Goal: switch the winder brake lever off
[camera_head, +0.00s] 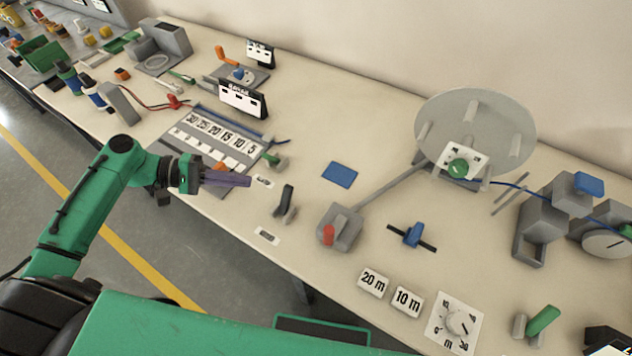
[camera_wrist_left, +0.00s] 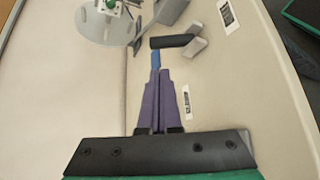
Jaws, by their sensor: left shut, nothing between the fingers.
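A dark lever (camera_head: 286,197) on a small grey base stands upright near the table's front edge, between two small white labels. I take it as the brake lever; its label text is too small to read. In the left wrist view the lever (camera_wrist_left: 172,41) lies just beyond the fingertips, slightly right. My left gripper (camera_head: 249,181) has purple fingers, shut and empty, pointing right above the table. The tips are left of the lever and apart from it. In the left wrist view the shut fingers (camera_wrist_left: 156,76) also show. My right gripper is out of view.
A grey box with a red switch (camera_head: 328,234) stands right of the lever, its arm leading to a grey disc (camera_head: 487,107). A blue square (camera_head: 340,174) lies behind. A small green-handled part (camera_head: 272,158) and a numbered board (camera_head: 193,131) are near the gripper.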

